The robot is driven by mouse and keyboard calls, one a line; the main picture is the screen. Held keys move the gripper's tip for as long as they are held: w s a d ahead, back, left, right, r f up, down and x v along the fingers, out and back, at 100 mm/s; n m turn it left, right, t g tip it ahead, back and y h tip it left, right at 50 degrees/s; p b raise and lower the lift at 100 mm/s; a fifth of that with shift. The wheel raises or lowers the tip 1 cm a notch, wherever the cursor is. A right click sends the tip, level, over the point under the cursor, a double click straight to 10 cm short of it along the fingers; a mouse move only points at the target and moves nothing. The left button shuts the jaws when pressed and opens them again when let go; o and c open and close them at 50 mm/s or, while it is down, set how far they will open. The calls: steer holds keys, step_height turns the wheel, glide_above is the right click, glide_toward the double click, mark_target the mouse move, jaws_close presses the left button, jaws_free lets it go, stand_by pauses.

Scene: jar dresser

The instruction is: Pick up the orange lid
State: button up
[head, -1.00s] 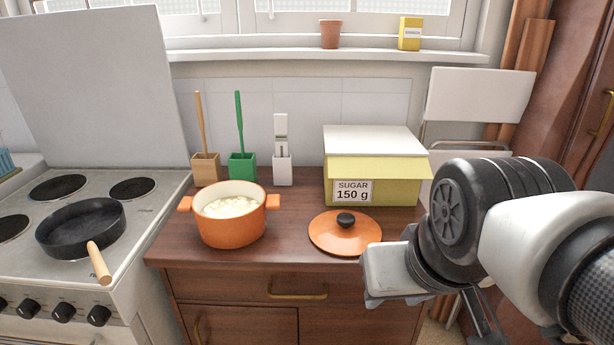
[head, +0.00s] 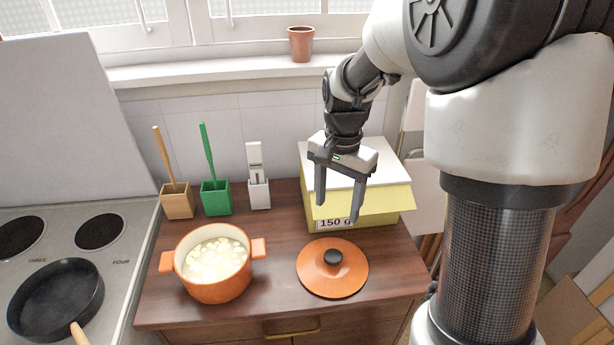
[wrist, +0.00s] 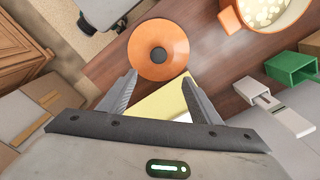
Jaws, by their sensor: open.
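The orange lid (head: 316,276), round with a black knob (head: 333,257), lies flat on the brown dresser top (head: 281,212), right of the orange pot. In the wrist view the lid (wrist: 146,50) shows beyond my fingertips, with its knob (wrist: 159,55) facing the camera. My gripper (head: 338,212) points down, open and empty. It hangs in front of the yellow sugar box, above and behind the lid, apart from it. In the wrist view my gripper (wrist: 159,77) has its two fingers spread, with the lid between and past their tips.
The orange pot (head: 217,289) with pale contents stands left of the lid. The yellow box (head: 385,202) stands close behind it. Wooden, green (head: 216,199) and white holders stand along the wall. The stove with a black pan (head: 55,296) is at left.

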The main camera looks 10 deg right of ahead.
glide_above(333, 255)
step_height(333, 255, down, 13)
steer(key=shift+w+r, duration=0.15)
steer(key=shift+r, duration=0.05)
steer(key=f, duration=0.5)
steer(key=shift+s, duration=0.25)
steer(key=c, duration=1.2)
step_height(333, 255, up, 10)
